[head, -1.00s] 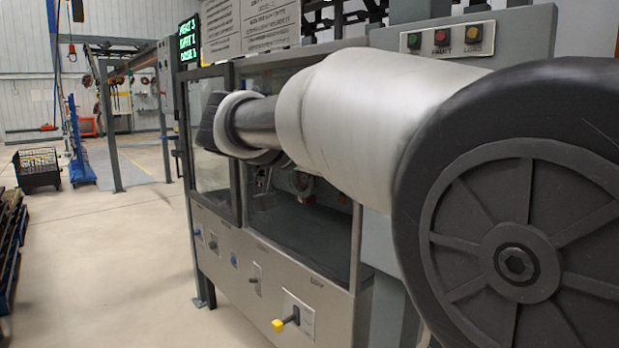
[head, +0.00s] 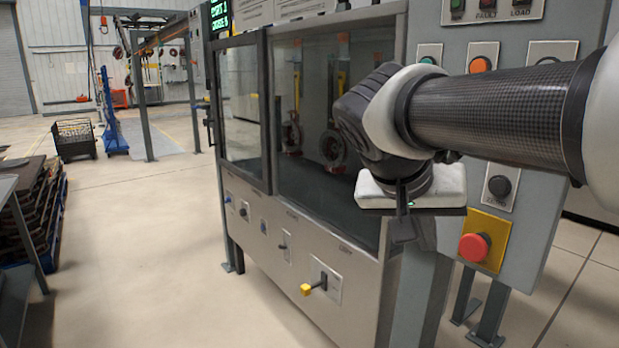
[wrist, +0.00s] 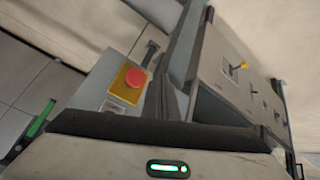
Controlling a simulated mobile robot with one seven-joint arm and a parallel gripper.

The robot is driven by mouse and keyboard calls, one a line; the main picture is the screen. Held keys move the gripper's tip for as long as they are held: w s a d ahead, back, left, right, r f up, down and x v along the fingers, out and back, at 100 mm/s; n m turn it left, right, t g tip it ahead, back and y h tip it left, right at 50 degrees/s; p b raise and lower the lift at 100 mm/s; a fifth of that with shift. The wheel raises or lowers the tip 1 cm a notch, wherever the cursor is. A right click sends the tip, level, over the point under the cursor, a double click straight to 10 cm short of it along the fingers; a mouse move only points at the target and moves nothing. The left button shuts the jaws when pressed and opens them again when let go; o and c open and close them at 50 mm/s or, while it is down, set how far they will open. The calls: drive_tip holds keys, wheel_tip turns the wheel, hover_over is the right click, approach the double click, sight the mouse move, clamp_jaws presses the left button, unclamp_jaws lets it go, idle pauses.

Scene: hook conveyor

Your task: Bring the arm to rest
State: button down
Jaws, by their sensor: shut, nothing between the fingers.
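My arm reaches in from the right of the head view, its dark forearm crossing in front of the grey control panel. My gripper (head: 403,222) hangs below the white wrist block, pointing down, shut and empty. It is in front of the right edge of the glazed cabinet (head: 300,235), left of the red mushroom button (head: 474,247) on its yellow plate. In the wrist view, the gripper's housing with a green light fills the bottom. The red button (wrist: 135,77) shows there, with the cabinet front at the right.
A yellow-tipped lever (head: 306,289) sticks out of the cabinet's lower panel. Indicator lights and a black knob (head: 500,186) are on the control panel. A dark stack (head: 38,210) and a wire basket (head: 74,138) stand on the left. The floor between is clear.

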drive_tip(key=s+a+f+n+y+p, duration=0.1)
drive_tip(key=s+a+f+n+y, duration=0.15)
drive_tip(key=s+f, duration=0.3)
drive_tip(key=s+a+f+n+y, duration=0.2)
drive_tip(key=s+f+n+y, duration=0.15)
drive_tip(key=s, duration=0.35)
wheel_tip(320, 180, up, 24)
drive_tip(key=m+p, duration=0.1)
drive_tip(key=p, duration=2.4)
drive_tip(key=shift+r+h, duration=0.2)
drive_tip(key=shift+h, duration=0.1)
drive_tip(key=shift+s, duration=0.1)
drive_tip(key=shift+a, duration=0.25)
